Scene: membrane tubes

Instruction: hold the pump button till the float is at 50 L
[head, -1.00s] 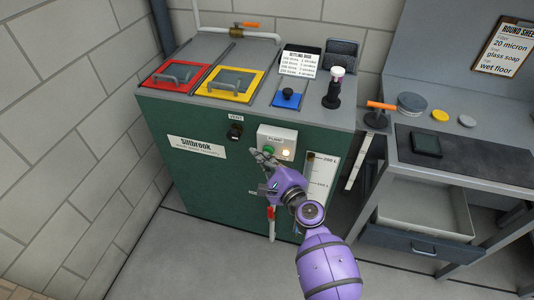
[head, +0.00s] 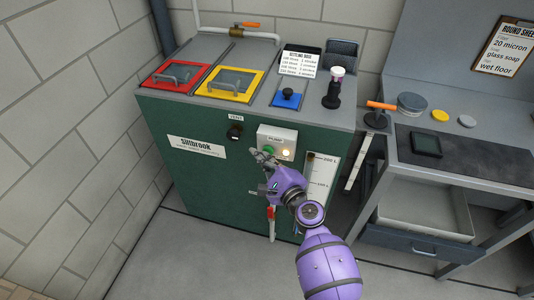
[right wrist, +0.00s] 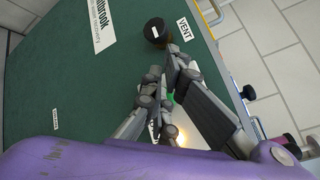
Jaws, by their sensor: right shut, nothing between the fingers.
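The pump panel (head: 277,143) is a pale box on the front of the green tank cabinet (head: 205,185). Its green button (head: 269,149) is partly hidden by my right gripper (head: 258,154), and a lamp (head: 287,153) beside it glows. The right gripper is shut and empty, its fingers at the button; whether they press it I cannot tell. The lower gauge is hidden by my arm.
A black vent knob (head: 235,131) sits left of the panel. A red-handled valve (head: 271,213) is below. A grey workbench (head: 470,170) stands at right.

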